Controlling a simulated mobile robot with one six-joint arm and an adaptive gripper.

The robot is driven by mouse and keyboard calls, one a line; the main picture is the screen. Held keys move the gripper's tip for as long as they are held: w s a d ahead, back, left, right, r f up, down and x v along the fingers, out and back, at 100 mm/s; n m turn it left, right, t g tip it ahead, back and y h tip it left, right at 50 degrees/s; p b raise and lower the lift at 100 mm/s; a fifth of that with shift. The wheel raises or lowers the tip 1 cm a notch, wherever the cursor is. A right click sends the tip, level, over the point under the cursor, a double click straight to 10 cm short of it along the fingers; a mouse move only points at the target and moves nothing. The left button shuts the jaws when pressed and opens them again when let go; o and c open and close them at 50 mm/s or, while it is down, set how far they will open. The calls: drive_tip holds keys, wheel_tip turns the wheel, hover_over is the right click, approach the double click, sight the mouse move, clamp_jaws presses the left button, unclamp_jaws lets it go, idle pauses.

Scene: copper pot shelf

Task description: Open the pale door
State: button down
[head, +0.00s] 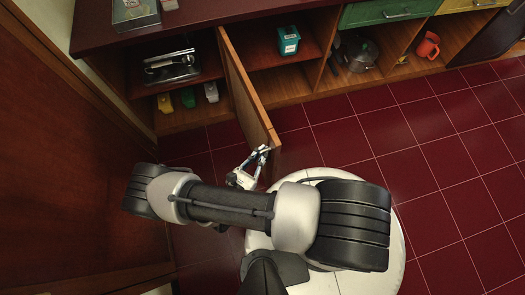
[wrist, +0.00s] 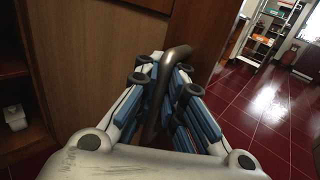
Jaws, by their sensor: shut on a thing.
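The door (head: 246,88) is a wooden cabinet panel with a light orange-brown edge. It stands swung well out from the cabinet, over the floor. My gripper (head: 257,158) is at the door's outer end in the head view. In the wrist view my gripper (wrist: 168,80) is shut around a dark metal bar handle (wrist: 176,54). The handle's bent end meets the brown door face (wrist: 208,32). The lower part of the handle lies between the blue-padded fingers and is partly hidden.
The opened cabinet holds a metal appliance (head: 172,67) and several small coloured items below it. A teal box (head: 288,40), a pot (head: 357,54) and an orange jug (head: 428,45) stand in open shelves. A wooden wall (head: 60,150) is close on the left; red tiled floor (head: 400,130) is clear on the right.

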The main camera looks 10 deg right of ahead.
drive_tip(key=shift+s+d+f, duration=0.1)
drive_tip(key=shift+s+d, duration=0.1)
drive_tip(key=shift+d, duration=0.05)
drive_tip(key=c, duration=2)
unclamp_jaws()
drive_tip(key=shift+s, duration=0.1)
drive_tip(key=shift+o, duration=0.2)
drive_tip(key=shift+a, duration=0.1)
drive_tip(key=shift+a, duration=0.15)
drive_tip(key=v, duration=1.1)
drive_tip(key=shift+s+a, duration=0.25)
drive_tip(key=shift+s, duration=0.05)
